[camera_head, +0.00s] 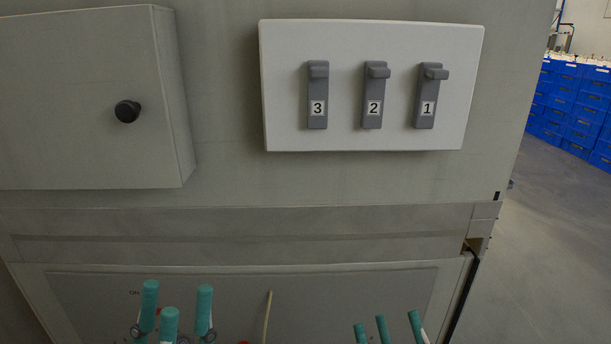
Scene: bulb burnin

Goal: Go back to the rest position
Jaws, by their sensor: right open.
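My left gripper (176,308) is at the bottom edge, left of centre, with its teal fingertips pointing up. Its fingertips stand apart with nothing visible between them. My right gripper (386,326) is at the bottom edge, right of centre. Its teal fingertips are spread and empty, and most of it is cut off by the frame. Both grippers are below the white switch panel (290,95) and touch nothing that I can see. The panel carries grey switches labelled 3 (317,95), 2 (374,95) and 1 (429,95); each has its knob at the top.
A grey box (70,60) with a black knob (127,111) sticks out from the wall at the left, its door shut. A thin pale rod (267,318) shows between the grippers. Blue crates (575,100) are stacked far right, with clear floor (550,240) before them.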

